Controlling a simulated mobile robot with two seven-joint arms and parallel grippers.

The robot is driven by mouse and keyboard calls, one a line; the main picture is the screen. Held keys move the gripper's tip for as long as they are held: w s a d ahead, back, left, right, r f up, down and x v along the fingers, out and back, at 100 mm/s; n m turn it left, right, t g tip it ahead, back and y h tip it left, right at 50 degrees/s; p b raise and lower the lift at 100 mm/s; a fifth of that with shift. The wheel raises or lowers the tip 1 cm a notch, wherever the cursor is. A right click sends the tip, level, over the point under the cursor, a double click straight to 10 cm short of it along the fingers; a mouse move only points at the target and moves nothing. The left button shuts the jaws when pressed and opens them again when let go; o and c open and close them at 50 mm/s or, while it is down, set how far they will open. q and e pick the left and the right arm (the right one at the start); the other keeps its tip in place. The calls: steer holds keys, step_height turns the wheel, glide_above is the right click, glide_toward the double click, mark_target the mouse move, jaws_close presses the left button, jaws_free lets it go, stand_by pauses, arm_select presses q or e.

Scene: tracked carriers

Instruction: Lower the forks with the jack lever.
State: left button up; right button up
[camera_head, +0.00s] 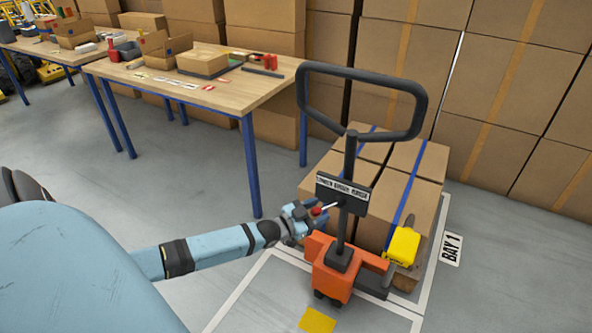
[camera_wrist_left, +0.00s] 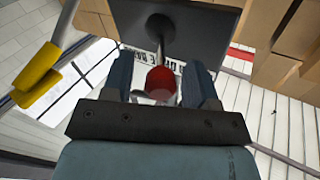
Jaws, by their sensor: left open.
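The jack (camera_head: 332,268) is an orange pallet jack with a black loop handle (camera_head: 421,100) on an upright shaft. A dark plate with white lettering (camera_head: 343,193) sits on the shaft. The jack lever (camera_head: 330,206) is a thin rod with a red knob, sticking out from the plate to the left. The red knob (camera_wrist_left: 160,83) shows in the left wrist view between the two fingers. My left gripper (camera_head: 310,210) is open around the knob; whether a finger touches it I cannot tell. The forks are hidden behind the jack body and under the load. My right gripper is not in view.
Strapped cartons (camera_head: 408,200) stand behind the jack, inside white floor lines marked BAY 1. A yellow part (camera_head: 403,246) is at the jack's right. A workbench (camera_head: 262,88) with boxes stands at the back left. Stacked cartons (camera_head: 513,80) line the back. Floor at left is clear.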

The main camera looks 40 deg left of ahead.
arm_select(q)
steer(key=p+v, duration=0.1)
steer(key=v, duration=1.1)
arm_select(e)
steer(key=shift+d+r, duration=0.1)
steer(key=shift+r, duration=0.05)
arm_select(q)
steer(key=shift+s+a, duration=0.1)
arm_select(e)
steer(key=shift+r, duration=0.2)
